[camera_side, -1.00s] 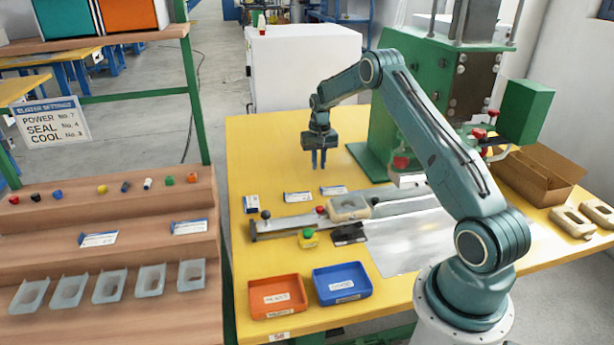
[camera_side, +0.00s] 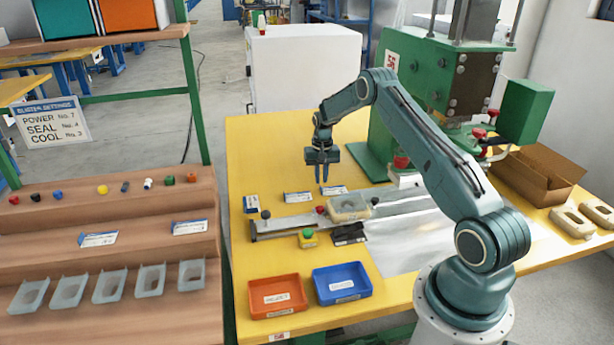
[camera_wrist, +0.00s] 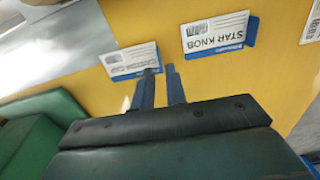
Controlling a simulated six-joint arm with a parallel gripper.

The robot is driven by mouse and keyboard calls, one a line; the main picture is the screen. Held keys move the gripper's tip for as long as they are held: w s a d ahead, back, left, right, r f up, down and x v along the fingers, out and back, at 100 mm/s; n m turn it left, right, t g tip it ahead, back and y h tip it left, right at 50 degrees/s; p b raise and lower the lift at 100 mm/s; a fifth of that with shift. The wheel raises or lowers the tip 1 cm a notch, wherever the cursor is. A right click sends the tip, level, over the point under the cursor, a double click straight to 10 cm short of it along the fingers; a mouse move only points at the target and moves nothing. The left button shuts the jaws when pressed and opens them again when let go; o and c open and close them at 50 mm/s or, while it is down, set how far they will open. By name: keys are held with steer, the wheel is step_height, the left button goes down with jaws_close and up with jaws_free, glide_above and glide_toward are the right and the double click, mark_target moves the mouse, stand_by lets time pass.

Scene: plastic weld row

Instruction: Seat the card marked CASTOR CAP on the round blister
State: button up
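My gripper (camera_side: 322,180) is open and empty, pointing down above the yellow table behind the slide fixture. In the wrist view, my gripper (camera_wrist: 161,70) has its two fingers apart, with their tips by the edge of a white and blue card (camera_wrist: 132,62). This card lies flat; its print is too small to read. It is the right-hand card (camera_side: 333,190) in the side view. The middle card (camera_side: 298,198) reads STAR KNOB in the wrist view (camera_wrist: 218,35). No CASTOR CAP marking is legible. A pale blister (camera_side: 349,205) sits in the nest on the slide; its shape is unclear.
A third card (camera_side: 251,204) lies at left. An orange tray (camera_side: 277,313) and a blue tray (camera_side: 342,299) stand in front. The green press (camera_side: 385,135) stands at right, near a cardboard box (camera_side: 538,175). The shelf (camera_side: 110,265) holds several blisters.

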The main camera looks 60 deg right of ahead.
steer(key=shift+f, duration=1.85)
steer(key=shift+c, duration=0.4)
jaws_close()
steer(key=shift+r, duration=0.2)
steer(key=shift+r, duration=2.1)
